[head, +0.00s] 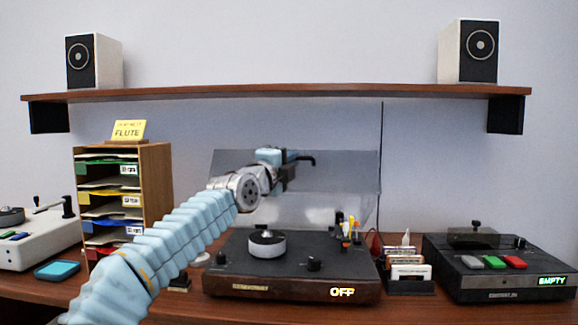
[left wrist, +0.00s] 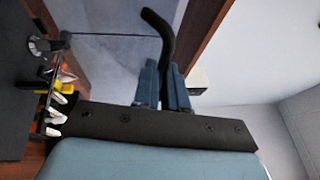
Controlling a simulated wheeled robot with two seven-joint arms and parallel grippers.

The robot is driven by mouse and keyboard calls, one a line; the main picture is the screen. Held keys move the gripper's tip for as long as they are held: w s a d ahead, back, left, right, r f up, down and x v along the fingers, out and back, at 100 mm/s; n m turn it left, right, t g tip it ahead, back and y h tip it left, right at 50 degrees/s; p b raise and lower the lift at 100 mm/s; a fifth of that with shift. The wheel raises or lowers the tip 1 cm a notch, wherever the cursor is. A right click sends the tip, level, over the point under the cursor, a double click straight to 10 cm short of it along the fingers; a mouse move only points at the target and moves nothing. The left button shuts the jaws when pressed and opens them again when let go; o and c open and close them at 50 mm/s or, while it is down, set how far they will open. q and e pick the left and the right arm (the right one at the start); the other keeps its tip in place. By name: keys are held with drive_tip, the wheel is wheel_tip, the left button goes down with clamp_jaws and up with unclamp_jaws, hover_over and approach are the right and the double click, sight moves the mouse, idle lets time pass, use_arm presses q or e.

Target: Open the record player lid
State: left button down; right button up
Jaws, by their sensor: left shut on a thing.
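The record player (head: 290,275) is a dark box with a round platter (head: 265,244) and a glowing "OFF" label, at the middle of the desk. Its see-through lid (head: 340,175) stands raised above and behind the platter. My left gripper (head: 288,165) is up in front of the lid, shut on a black bent handle (head: 304,158). In the left wrist view the handle (left wrist: 164,38) curves out from between the blue fingertips (left wrist: 162,80), with the lid (left wrist: 110,55) behind. My arm covers part of the lid's left side. My right gripper is out of view.
A shelf (head: 300,92) with two speakers (head: 92,62) (head: 468,52) hangs above. A paper sorter (head: 155,185) stands left of the player. A small rack (head: 408,272) and a dark deck (head: 500,270) reading "EMPTY" are to the right. A white device (head: 35,240) is far left.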

use_arm(q)
drive_tip(key=shift+s+r, duration=0.15)
drive_tip(key=shift+r, duration=0.25)
drive_tip(key=c, duration=1.2)
unclamp_jaws()
drive_tip(key=shift+s, duration=0.15)
drive_tip(key=shift+c, duration=0.2)
drive_tip(key=shift+o, duration=0.3)
drive_tip(key=shift+f, duration=0.1)
drive_tip(key=b+v, duration=0.6)
drive_tip(key=v, duration=0.7)
drive_tip(key=shift+s+f, duration=0.2)
drive_tip(key=shift+s, duration=0.1)
drive_tip(key=shift+a, duration=0.1)
drive_tip(key=shift+c, duration=0.5)
